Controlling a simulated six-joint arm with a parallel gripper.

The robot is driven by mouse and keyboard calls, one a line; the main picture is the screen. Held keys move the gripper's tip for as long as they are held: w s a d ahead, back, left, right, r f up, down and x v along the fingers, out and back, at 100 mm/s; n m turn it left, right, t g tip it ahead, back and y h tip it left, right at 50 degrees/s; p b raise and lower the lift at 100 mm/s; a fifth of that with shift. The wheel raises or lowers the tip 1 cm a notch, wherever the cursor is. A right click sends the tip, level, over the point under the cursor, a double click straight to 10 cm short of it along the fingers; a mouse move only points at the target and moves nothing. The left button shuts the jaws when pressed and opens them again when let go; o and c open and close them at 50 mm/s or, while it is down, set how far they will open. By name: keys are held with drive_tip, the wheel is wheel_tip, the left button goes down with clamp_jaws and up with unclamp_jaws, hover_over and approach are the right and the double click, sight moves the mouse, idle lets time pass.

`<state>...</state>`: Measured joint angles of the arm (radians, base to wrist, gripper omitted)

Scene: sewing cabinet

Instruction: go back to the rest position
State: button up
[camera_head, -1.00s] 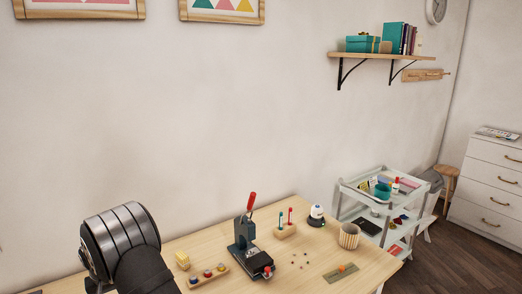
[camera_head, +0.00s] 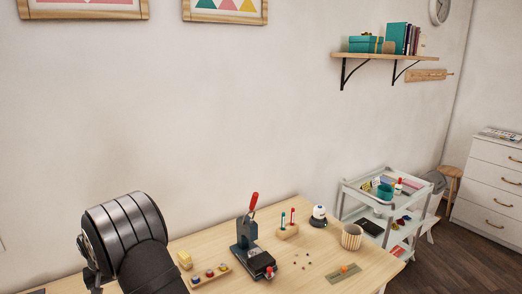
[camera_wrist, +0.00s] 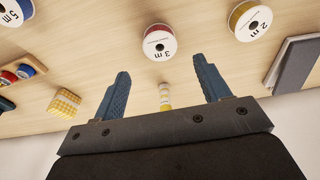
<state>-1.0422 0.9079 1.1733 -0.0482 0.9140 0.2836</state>
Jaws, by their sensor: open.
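My gripper (camera_wrist: 162,65) is open in the wrist view, its two blue-grey fingers spread apart above the wooden table. Nothing is gripped between them. A small yellow-and-white banded piece (camera_wrist: 165,95) shows in the gap; it appears to be on the table beyond the fingers. In the head view my arm fills the lower left foreground, and my gripper cannot be made out there.
The wrist view shows a red spool (camera_wrist: 160,43), a yellow spool (camera_wrist: 249,20), a blue spool (camera_wrist: 14,10) and a yellow checked block (camera_wrist: 65,103). On the table (camera_head: 215,246) stand a red-handled press (camera_head: 246,237) and a ribbed cup (camera_head: 352,237). A cart (camera_head: 349,205) is at right.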

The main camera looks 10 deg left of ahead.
drive_tip(key=f, duration=0.7)
drive_tip(key=shift+w+a+f, duration=0.2)
drive_tip(key=shift+w+a, duration=0.1)
drive_tip(key=shift+w, duration=0.1)
drive_tip(key=shift+a+f, duration=0.1)
drive_tip(key=shift+f, duration=0.1)
wheel_tip(320, 180, up, 4)
drive_tip(key=w+d+r, duration=0.5)
drive_tip(key=d+r, duration=0.2)
drive_tip(key=d, duration=0.3)
drive_tip(key=w+a+f, duration=0.1)
drive_tip(key=w+a, duration=0.9)
drive_tip(key=w, duration=0.5)
wheel_tip(320, 180, down, 7)
drive_tip(key=shift+f, duration=0.1)
